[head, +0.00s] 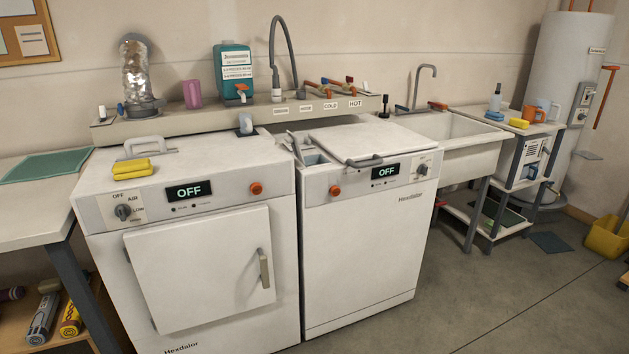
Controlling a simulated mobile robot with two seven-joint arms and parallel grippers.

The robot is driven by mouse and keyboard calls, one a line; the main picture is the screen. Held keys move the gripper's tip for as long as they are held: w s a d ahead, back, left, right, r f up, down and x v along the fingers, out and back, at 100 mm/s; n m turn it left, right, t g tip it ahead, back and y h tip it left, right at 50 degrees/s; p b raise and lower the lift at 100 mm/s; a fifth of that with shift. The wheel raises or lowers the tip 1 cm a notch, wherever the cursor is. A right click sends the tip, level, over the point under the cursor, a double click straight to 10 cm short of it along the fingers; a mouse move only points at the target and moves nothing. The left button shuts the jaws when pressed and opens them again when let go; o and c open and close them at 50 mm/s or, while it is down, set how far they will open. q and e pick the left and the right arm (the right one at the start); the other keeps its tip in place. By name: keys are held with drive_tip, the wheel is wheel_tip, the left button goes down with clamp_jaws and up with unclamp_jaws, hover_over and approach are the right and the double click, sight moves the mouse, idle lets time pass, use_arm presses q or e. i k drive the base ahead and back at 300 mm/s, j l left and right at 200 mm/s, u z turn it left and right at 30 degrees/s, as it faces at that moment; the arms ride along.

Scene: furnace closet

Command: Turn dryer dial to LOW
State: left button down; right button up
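The dryer (215,270) appears to be the white machine at the left, with a square front door that looks shut and a bar handle (264,268). Its dark dial (123,212) is at the left end of the front panel, with OFF, AIR and LOW printed around it. The dial's pointer is too small to read surely. The dryer's display (188,191) reads OFF, and a round orange button (256,188) is right of it. Neither of my grippers is in view, and nothing touches the dial.
A second white machine (358,260) stands close at the right, with its own dial (422,169) and an OFF display. Yellow sponges (133,168) lie on the dryer top. A table (40,224) adjoins at left. The floor (480,300) in front at right is clear.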

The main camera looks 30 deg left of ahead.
sight(123, 211)
drive_tip(key=k+j+u, duration=0.1)
drive_tip(key=j, duration=0.35)
drive_tip(key=k+j+u, duration=0.1)
drive_tip(key=k+j, duration=0.15)
drive_tip(key=j, duration=0.25)
drive_tip(key=k+j+u, duration=0.1)
drive_tip(key=j, duration=0.35)
drive_tip(key=k+j+u, duration=0.1)
drive_tip(key=j, duration=0.4)
drive_tip(key=k+j+u, duration=0.15)
drive_tip(key=j, duration=0.35)
drive_tip(key=j+u, duration=0.1)
drive_tip(key=j, duration=0.45)
drive_tip(key=k, duration=0.05)
